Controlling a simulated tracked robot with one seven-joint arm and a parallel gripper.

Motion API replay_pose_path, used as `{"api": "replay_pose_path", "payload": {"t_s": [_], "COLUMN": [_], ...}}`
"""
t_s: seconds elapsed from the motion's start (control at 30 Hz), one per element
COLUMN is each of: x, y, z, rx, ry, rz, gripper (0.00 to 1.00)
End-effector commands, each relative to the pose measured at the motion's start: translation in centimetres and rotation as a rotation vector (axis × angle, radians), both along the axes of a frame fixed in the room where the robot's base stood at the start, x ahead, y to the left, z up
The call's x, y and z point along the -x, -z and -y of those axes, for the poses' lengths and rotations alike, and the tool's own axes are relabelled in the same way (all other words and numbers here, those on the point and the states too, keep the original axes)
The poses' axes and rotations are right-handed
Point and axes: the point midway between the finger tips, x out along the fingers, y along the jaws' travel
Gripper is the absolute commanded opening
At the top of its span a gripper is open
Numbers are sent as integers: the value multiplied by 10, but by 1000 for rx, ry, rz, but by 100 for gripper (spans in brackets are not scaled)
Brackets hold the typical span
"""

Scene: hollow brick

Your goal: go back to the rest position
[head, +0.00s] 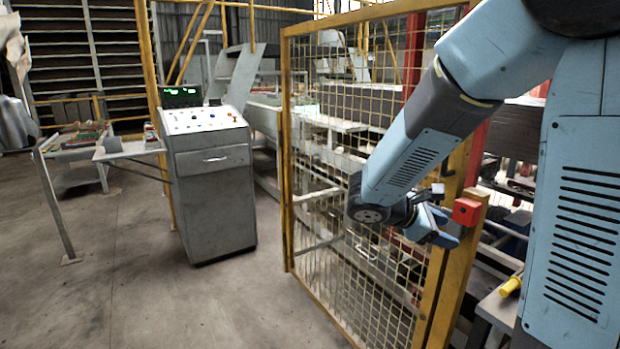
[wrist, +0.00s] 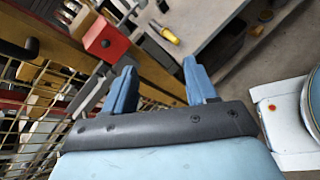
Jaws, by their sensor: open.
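My gripper (head: 447,228) is at the end of my blue arm, in front of the yellow mesh gate at the right of the head view. In the wrist view my gripper (wrist: 160,85) has its two blue fingers apart with nothing between them. A red box (head: 467,211) on the yellow gate post is close beside the fingers in the head view. The red box also shows in the wrist view (wrist: 105,40), beyond the left finger. I cannot tell the exact gap between them.
The yellow mesh gate (head: 335,150) stands close behind my arm. A grey control console (head: 212,185) stands left of it. A yellow-handled tool (head: 511,286) lies on a grey surface at the lower right. The concrete floor (head: 150,290) at the left front is clear.

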Motion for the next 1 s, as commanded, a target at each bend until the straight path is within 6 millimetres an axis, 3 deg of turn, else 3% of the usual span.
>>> {"api": "replay_pose_path", "payload": {"t_s": [0.23, 0.5, 1.0], "x": [57, 106, 161], "y": [-15, -29, -74], "z": [12, 0, -46], "rx": [-299, -627, -1217], "ry": [254, 509, 896], "rz": [189, 414, 830], "gripper": [57, 57, 57]}}
